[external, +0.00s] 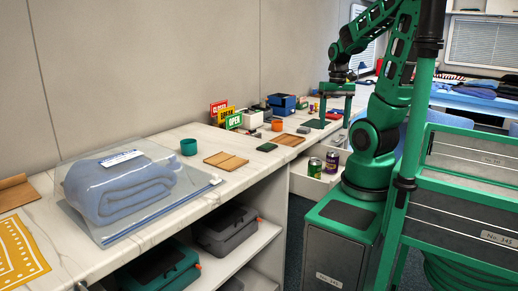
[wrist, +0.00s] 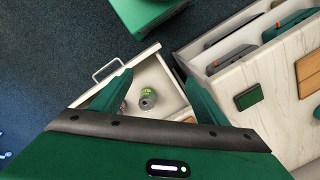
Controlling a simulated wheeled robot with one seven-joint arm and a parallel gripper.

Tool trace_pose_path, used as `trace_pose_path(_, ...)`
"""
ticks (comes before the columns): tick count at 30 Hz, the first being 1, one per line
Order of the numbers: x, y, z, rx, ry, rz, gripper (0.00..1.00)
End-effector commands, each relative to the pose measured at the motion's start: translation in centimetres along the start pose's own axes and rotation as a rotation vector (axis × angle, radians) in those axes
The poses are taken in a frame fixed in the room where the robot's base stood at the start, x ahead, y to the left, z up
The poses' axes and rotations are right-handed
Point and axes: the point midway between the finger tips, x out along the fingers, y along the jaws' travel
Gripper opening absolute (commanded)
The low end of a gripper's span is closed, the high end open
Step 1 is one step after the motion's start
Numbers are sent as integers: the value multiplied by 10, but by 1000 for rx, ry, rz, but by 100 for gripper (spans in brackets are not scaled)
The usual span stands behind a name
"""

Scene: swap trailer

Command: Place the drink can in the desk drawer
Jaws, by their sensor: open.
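The desk drawer (external: 306,187) is pulled open below the counter; its white wall and handle also show in the wrist view (wrist: 143,55). A green drink can (external: 314,168) stands upright inside the drawer. It also shows in the wrist view (wrist: 147,102), between my fingers in the picture but well below them. A dark purple can (external: 332,162) stands beside it, apart or touching, I cannot tell. My gripper (external: 336,112) points down, open and empty, above the drawer area; in the wrist view its two fingers (wrist: 152,98) are spread wide.
The marble-topped counter (external: 180,205) holds a bagged blue towel (external: 125,190), a teal cup (external: 188,147), wooden trays (external: 226,161) and small signs (external: 233,122). Shelves below hold tool cases (external: 225,232).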

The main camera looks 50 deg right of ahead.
Motion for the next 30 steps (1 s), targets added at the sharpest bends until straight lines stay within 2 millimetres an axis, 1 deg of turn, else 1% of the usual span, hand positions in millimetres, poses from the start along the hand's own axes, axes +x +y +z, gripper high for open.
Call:
trace_pose_path(1,-7,0,8,-43,22,9,68)
trace_pose_path(3,-12,2,17,-88,38,22,68)
trace_pose_path(6,-17,6,26,-132,53,34,68)
trace_pose_path(9,-20,8,31,-155,61,40,68)
trace_pose_path(24,-21,9,33,-161,63,42,68)
trace_pose_path(25,-21,9,33,-161,63,42,73)
trace_pose_path(26,-21,9,33,-161,63,42,80)
trace_pose_path(27,-17,3,25,-160,54,48,89)
trace_pose_path(28,-16,1,23,-160,51,51,96)
trace_pose_path(29,-16,1,22,-160,50,52,100)
trace_pose_path(30,-16,1,22,-160,50,52,100)
